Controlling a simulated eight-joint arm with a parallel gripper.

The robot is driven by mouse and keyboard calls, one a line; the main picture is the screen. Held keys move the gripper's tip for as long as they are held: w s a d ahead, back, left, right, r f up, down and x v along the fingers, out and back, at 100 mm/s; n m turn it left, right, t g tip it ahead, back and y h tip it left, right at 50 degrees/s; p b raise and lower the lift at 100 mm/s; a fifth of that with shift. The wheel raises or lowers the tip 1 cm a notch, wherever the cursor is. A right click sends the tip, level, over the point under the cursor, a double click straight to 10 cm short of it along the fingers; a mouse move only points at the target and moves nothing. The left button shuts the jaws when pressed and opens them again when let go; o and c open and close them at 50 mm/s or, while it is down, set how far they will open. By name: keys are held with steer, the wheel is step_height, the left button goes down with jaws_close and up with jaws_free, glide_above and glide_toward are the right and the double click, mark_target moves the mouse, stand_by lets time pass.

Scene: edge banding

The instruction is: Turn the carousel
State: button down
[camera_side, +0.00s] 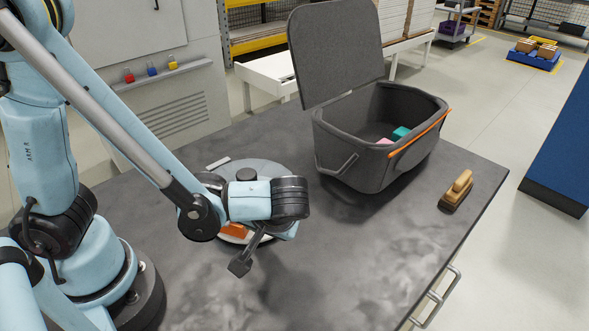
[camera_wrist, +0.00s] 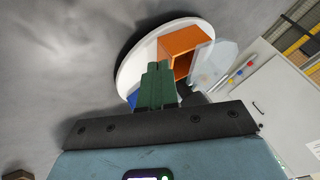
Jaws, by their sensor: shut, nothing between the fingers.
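The carousel (camera_side: 268,168) is a round turntable on the grey worktop, with a pale top and a dark knob, largely hidden behind my wrist in the side view. In the wrist view its white disc (camera_wrist: 131,72) carries an orange compartment (camera_wrist: 182,42), a bit of blue (camera_wrist: 132,99) and a clear panel (camera_wrist: 212,58). My gripper (camera_side: 240,266) is shut and empty, tilted down at the carousel's near side. In the wrist view its fingers (camera_wrist: 157,68) lie together across the disc and overlap the orange compartment. I cannot tell whether they touch it.
An open dark grey bin (camera_side: 345,140) with a raised lid (camera_side: 335,50) stands right of the carousel, holding pink and teal items. A wooden-handled brush (camera_side: 457,190) lies near the right edge. The worktop in front is clear.

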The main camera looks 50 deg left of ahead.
steer(key=shift+s, duration=0.1)
steer(key=shift+s+a+m+t+h, duration=0.15)
steer(key=shift+s+a+m+t, duration=0.25)
steer(key=shift+m, duration=0.35)
steer(key=shift+s+a+m+t+h, duration=0.15)
steer(key=shift+s+a+m+t, duration=0.1)
steer(key=shift+s+m+t, duration=0.4)
steer(key=shift+w, duration=0.15)
